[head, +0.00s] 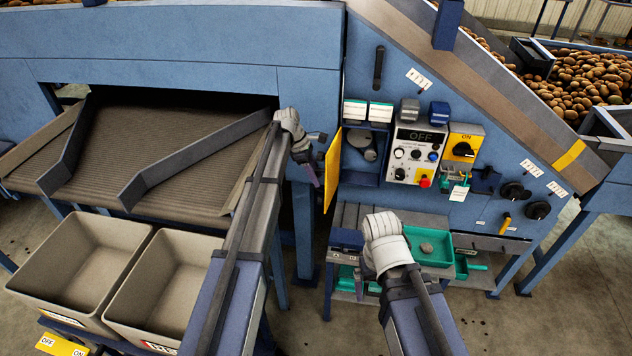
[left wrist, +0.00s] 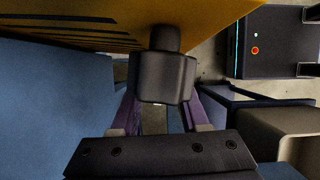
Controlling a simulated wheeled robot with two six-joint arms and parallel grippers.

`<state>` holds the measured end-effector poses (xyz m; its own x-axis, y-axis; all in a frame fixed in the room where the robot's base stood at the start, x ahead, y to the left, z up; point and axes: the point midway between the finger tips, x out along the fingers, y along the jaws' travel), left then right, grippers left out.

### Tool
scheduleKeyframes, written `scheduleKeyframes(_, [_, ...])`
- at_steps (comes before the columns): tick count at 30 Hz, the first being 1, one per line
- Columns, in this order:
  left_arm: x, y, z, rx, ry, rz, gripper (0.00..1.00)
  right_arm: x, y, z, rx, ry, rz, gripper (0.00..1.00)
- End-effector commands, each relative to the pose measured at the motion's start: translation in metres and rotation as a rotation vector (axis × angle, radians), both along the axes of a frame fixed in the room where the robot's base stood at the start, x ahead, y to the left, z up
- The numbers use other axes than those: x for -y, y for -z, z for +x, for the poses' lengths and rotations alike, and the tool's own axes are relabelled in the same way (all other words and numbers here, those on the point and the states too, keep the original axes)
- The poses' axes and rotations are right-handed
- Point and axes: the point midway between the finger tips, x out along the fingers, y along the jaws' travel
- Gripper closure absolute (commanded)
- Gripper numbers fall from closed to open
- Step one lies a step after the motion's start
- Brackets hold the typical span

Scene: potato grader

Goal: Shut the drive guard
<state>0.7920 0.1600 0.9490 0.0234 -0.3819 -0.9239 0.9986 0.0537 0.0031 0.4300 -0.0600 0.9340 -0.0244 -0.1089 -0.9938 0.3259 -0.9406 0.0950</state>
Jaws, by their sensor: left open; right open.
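The drive guard (head: 332,170) is a yellow panel swung out from the blue machine wall, seen nearly edge-on. The recess beside it, with a round grey hub (head: 369,146), is uncovered. In the left wrist view the guard (left wrist: 90,28) fills the top, and a dark knob (left wrist: 163,78) on a short stem sticks out from it. My left gripper (head: 314,172) is beside the guard's left face. Its purple fingers are apart, either side of the knob in the wrist view; contact is not visible. My right gripper (head: 350,258) is low in front of the machine, its fingers mostly hidden.
A control box (head: 418,150) reading OFF and a yellow switch box (head: 464,148) are right of the recess. A green tray (head: 430,246) lies on the low bench below. Two grey bins (head: 75,270) stand at the left below the conveyor (head: 170,150).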

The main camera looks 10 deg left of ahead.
Motion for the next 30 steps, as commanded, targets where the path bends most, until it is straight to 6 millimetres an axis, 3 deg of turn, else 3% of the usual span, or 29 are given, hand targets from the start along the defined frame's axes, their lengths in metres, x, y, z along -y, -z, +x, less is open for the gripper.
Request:
scheduleKeyframes(8, [0.0007, 0.0005, 0.0000, 0.000, 0.000, 0.000, 0.57, 0.0001, 0.0005, 0.0000, 0.000, 0.000, 0.000, 0.01])
scheduleKeyframes(19, [0.0007, 0.0006, 0.0001, 0.000, 0.000, 0.000, 0.99, 0.0001, 0.0005, 0.0000, 0.000, 0.000, 0.000, 0.01])
scheduleKeyframes(30, [0.0007, 0.0006, -0.0001, 0.000, 0.000, 0.000, 1.00, 0.0000, 0.0005, 0.0000, 0.000, 0.000, 0.000, 0.01])
